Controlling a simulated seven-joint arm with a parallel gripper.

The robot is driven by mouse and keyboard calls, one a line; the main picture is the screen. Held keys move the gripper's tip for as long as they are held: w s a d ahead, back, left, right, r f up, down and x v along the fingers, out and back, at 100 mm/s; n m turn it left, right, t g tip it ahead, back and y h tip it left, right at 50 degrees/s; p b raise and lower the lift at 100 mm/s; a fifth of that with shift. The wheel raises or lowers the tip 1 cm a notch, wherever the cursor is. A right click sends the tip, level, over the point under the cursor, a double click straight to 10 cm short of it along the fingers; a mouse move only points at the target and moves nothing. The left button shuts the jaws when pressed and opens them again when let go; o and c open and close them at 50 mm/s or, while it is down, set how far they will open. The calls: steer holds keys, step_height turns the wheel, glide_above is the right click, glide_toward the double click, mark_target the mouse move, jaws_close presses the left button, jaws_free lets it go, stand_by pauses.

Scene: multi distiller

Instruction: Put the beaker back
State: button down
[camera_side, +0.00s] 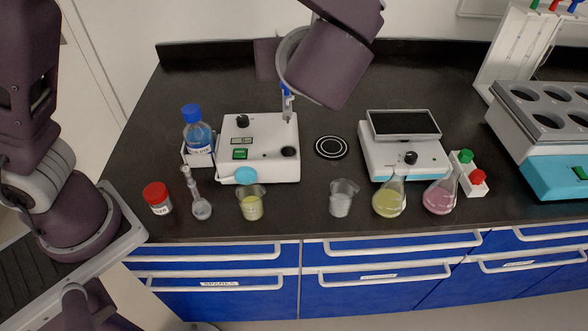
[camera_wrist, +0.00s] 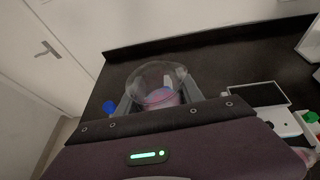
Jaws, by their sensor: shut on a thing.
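In the wrist view, a clear glass beaker (camera_wrist: 160,74) sits between the two grey fingers of my gripper (camera_wrist: 159,96), which is shut on it. A pinkish-mauve colour with a bluish patch shows in or through the glass; I cannot tell if it is liquid. In the side view my purple arm hides the held beaker and most of the gripper. Two other beakers stand on the bench near its front edge: one with yellow-green liquid (camera_side: 251,206) and one with pale greyish content (camera_side: 341,201).
A white stirrer device (camera_side: 260,160) stands left of centre, and another with a dark top plate (camera_side: 403,155) stands right. Between them lies a black ringed disc (camera_side: 331,147). Flasks (camera_side: 389,200) and a red-capped jar (camera_side: 158,199) line the front. The back of the bench is mostly clear.

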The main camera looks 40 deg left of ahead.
steer(key=shift+n+g+y, duration=0.5)
steer(key=shift+n, duration=0.1)
steer(key=s+d+f, duration=0.2)
steer(key=s+f, duration=0.1)
steer(key=shift+s+d, duration=0.25)
steer(key=shift+d, duration=0.15)
step_height(320, 180, down, 26)
steer(key=shift+a+r, duration=0.1)
steer(key=c, duration=0.7)
jaws_free()
steer(key=shift+w+f, duration=0.1)
steer(key=shift+f, duration=0.1)
steer(key=shift+c, duration=0.2)
steer(key=shift+r, duration=0.1)
